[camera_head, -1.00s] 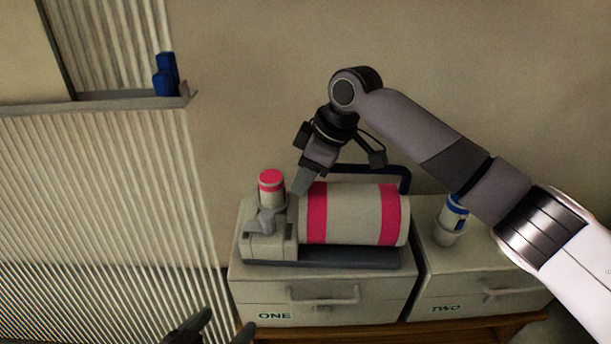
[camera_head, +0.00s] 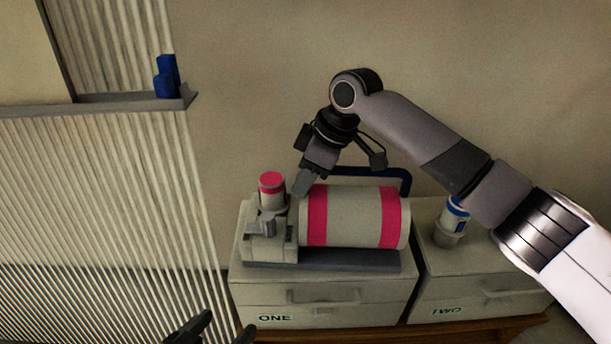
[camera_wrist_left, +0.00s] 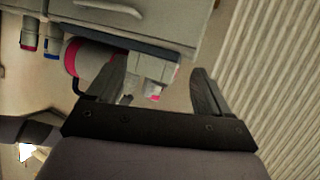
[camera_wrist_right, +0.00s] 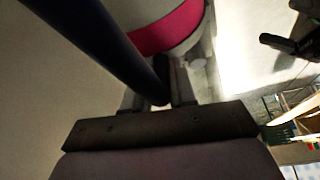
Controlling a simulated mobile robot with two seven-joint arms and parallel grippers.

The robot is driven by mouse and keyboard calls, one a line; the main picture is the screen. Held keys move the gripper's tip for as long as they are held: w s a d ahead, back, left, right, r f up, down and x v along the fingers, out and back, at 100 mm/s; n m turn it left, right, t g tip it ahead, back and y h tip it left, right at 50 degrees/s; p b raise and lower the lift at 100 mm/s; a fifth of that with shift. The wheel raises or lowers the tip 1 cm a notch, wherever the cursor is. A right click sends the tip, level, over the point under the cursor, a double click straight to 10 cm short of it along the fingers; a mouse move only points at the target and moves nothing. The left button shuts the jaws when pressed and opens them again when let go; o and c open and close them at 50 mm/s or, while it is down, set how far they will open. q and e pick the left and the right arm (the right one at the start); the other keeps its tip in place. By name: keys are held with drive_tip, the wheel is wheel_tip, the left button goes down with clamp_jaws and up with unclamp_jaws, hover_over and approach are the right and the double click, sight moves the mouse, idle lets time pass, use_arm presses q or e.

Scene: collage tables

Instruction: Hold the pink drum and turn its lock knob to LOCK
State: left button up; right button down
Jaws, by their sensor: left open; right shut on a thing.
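The pink drum (camera_head: 350,216), white with two pink bands, lies on its side in a dark cradle on the box marked ONE. It also shows in the left wrist view (camera_wrist_left: 90,60). A grey block (camera_head: 270,245) with a grey fitting, perhaps the lock knob (camera_head: 264,226), is at its left end. No LOCK marking is legible. My right gripper (camera_head: 302,186) is shut on the dark blue handle (camera_wrist_right: 125,55), just behind the drum's left end. My left gripper (camera_wrist_left: 155,92) is open and empty, low in front and left of the box (camera_head: 200,330).
A pink-topped canister (camera_head: 271,190) stands behind the grey fitting. A blue-and-white canister (camera_head: 453,218) stands in a holder on the box marked TWO (camera_head: 470,262). A ribbed wall (camera_head: 100,210) and a shelf (camera_head: 130,103) with blue blocks (camera_head: 166,78) are at left.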

sight(259, 239)
use_arm(q)
drive_tip(key=shift+w, duration=0.1)
drive_tip(key=c, duration=0.8)
drive_tip(key=shift+w+d+r+m, duration=0.1)
drive_tip(key=shift+w+r+m, duration=0.15)
drive_tip(key=shift+w+m, duration=0.05)
drive_tip(key=c, duration=0.5)
drive_tip(key=w+r+m+g, duration=0.1)
drive_tip(key=r+m, duration=0.1)
drive_tip(key=w+d+r+m+g+h, duration=0.1)
drive_tip(key=w+r+m, duration=0.2)
drive_tip(key=w+m, duration=0.1)
drive_tip(key=shift+d+r+g+h, duration=0.35)
drive_tip(key=shift+r+g+h, duration=0.05)
clamp_jaws()
drive_tip(key=a+r+m+g+y, duration=0.2)
drive_tip(key=a+r+m+g, duration=0.1)
drive_tip(key=r+m, duration=0.5)
drive_tip(key=x, duration=0.3)
drive_tip(key=w+x, duration=0.1)
drive_tip(key=x, duration=0.7)
drive_tip(key=shift+w+a+r, duration=0.25)
drive_tip(key=shift+w+a, duration=0.1)
drive_tip(key=shift+w, duration=0.05)
drive_tip(key=shift+w+d, duration=0.1)
drive_tip(key=shift+w, duration=0.85)
